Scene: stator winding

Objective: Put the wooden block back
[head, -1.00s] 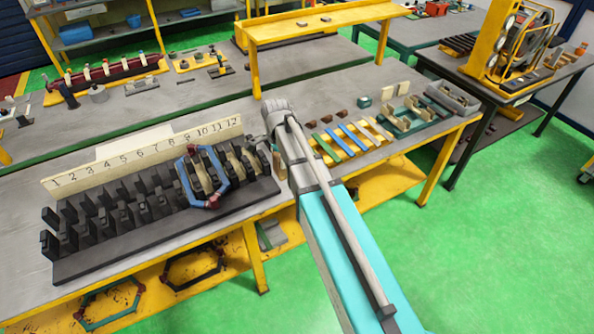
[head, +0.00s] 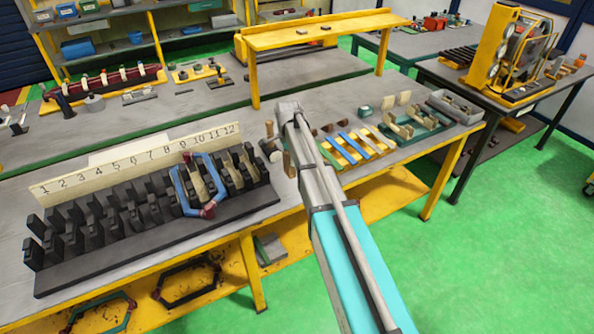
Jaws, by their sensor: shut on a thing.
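My arm reaches from the bottom right to its wrist above the bench, right of the black slotted rack (head: 150,235). The arm covers my gripper, so its fingers and anything held are hidden. A brown wooden piece (head: 288,164) peeks out at the arm's left edge; I cannot tell whether it is held or lies on the bench. Tan wooden blocks (head: 232,172) stand in the right part of the rack. A blue and dark-red hexagonal coil (head: 178,190) leans around some of the rack's slots. More tan blocks (head: 405,98) are at the green tray (head: 437,124) on the right.
A number board (head: 135,165), 1 to 12, stands behind the rack. A small upright tool (head: 270,145) stands between rack and arm. Coloured strips (head: 357,144) lie on a yellow rack right of my arm. A yellow raised shelf (head: 320,30) stands behind.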

